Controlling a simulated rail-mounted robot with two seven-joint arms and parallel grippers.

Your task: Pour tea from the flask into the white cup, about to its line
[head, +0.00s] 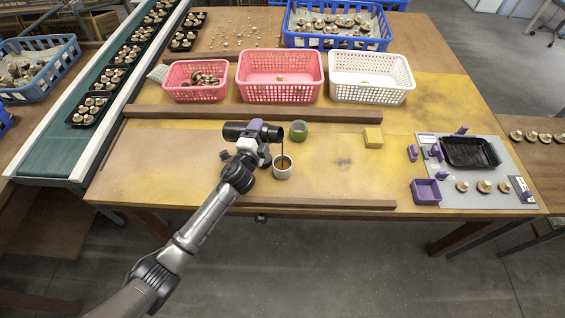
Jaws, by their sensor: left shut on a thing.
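My left gripper (262,146) is shut on a black flask (236,130), which it holds tipped on its side above the table. The flask's mouth is at its right end. A thin brown stream of tea (282,148) falls from the mouth into the white cup (283,172). The cup stands upright on the table just below and right of the gripper. Brown tea shows inside the cup, but its line and the exact level are too small to tell. My right gripper is not in view.
A green ring-shaped item (298,130) sits close behind the cup, and a yellow block (373,138) lies to the right. Wooden strips (330,204) run along the front and back. Pink baskets (281,92) and a white basket (370,94) stand behind.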

